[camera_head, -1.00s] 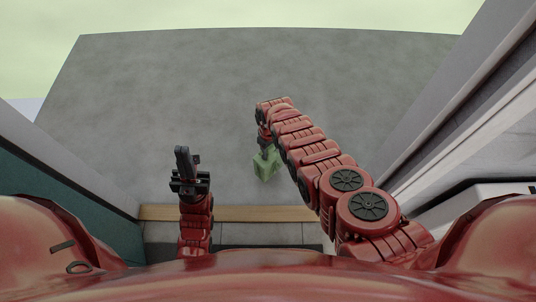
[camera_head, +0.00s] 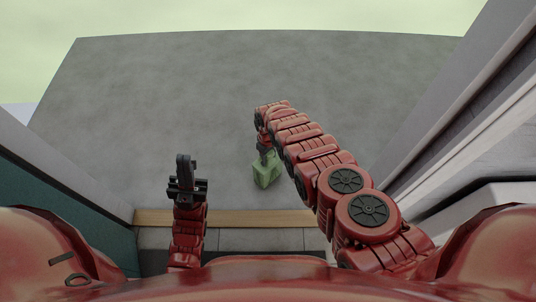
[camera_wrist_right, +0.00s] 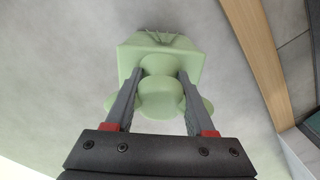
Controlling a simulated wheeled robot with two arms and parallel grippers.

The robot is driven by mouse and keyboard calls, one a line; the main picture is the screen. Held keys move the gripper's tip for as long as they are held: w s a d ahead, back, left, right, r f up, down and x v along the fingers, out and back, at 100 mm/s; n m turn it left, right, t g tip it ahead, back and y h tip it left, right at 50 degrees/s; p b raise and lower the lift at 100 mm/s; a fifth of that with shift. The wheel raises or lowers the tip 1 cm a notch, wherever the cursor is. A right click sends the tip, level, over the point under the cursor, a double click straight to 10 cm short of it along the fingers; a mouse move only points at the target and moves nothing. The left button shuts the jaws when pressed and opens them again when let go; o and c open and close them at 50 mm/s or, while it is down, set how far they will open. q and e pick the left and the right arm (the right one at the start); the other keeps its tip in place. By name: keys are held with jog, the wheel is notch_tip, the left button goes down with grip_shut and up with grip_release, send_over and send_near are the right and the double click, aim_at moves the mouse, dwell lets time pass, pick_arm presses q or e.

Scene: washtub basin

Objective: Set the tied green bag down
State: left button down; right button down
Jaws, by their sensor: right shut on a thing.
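The tied green bag (camera_head: 267,174) hangs below my right gripper (camera_head: 264,150) in the head view, over the grey floor. In the right wrist view, the pale green bag (camera_wrist_right: 190,58) has a boxy body and a rounded knot. My right gripper's two fingers (camera_wrist_right: 160,76) are shut on it at the knot. I cannot tell whether the bag touches the floor. My left gripper (camera_head: 187,165) is to the left of the bag, apart from it and empty, pointing away from my body. Its opening is too small to judge.
A wide bare grey floor (camera_head: 180,100) lies ahead. A wooden strip (camera_head: 235,218) crosses it close to my body. A wall with a teal lower part (camera_head: 65,190) stands on the left. Pale panels and a ledge (camera_head: 470,150) stand on the right, beyond my right arm.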

jog(key=shift+f, duration=0.2)
jog(key=shift+c, duration=1.3)
grip_release()
jog(key=shift+r, duration=0.15)
